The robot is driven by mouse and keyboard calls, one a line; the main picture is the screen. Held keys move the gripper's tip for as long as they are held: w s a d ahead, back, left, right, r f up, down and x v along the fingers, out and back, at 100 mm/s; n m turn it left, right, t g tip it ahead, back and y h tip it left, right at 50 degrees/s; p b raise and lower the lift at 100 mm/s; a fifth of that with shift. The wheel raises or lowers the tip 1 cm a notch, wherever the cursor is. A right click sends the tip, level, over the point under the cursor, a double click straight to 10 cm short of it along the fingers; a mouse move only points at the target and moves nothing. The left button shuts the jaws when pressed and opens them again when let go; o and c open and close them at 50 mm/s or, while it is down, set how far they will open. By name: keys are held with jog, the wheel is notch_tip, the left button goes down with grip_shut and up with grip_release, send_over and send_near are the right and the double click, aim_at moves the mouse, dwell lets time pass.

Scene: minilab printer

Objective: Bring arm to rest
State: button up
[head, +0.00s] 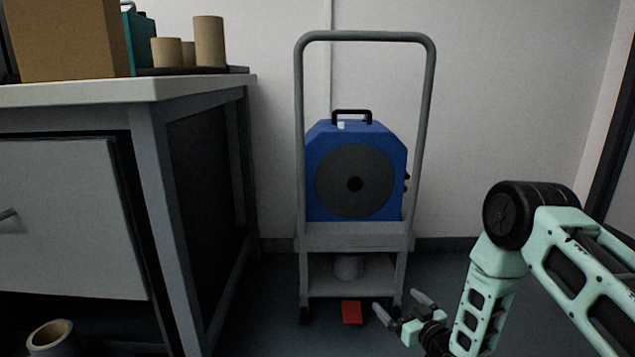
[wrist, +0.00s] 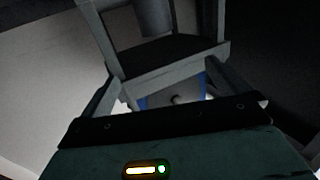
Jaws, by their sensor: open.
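My arm, pale green with a black joint, reaches in from the right of the head view and is bent down at the elbow. My gripper (head: 402,304) is low in front of the trolley, near its right front leg. Its two grey fingers are spread apart with nothing between them. In the wrist view, the fingers show apart on either side of the picture's middle, with the trolley frame (wrist: 175,72) beyond them. A patch of blue shows between them.
The grey trolley (head: 300,150) carries a blue machine (head: 390,138) with a dark round face. A red block (head: 352,313) lies on the floor. The workbench (head: 130,92) stands at left, with a roll (head: 50,338) low beside it.

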jog(key=s+a+r+g+p, duration=0.3)
jog(key=a+r, duration=0.1)
jog(key=r, duration=0.3)
jog(key=s+a+r+n+g+h+p, duration=0.1)
jog(key=s+a+r+g+p, duration=0.15)
jog(key=r, duration=0.45)
jog(key=s+a+r+g+p, duration=0.25)
jog(key=a+r+p, duration=0.2)
jog(key=r, duration=0.25)
jog(key=s+d+r+n+g+h+p, duration=0.1)
jog(key=s+d+r+g+h+p, duration=0.15)
jog(key=s+r, duration=0.65)
jog(key=s+d+r+g+h+p, duration=0.1)
jog(key=s+r+g+p, duration=0.3)
jog(key=s, duration=0.9)
jog(key=s+d+r+n+g+h+p, duration=0.1)
jog(key=s+r+g+h+p, duration=0.15)
jog(key=s+r, duration=0.65)
notch_tip(320, 180, up, 35)
jog(key=s+t+p, duration=0.1)
jog(key=p, duration=3.6)
jog(key=shift+s+r+y, duration=0.15)
jog(key=shift+s+y, duration=0.1)
jog(key=shift+y, duration=0.15)
jog(key=shift+a, duration=0.1)
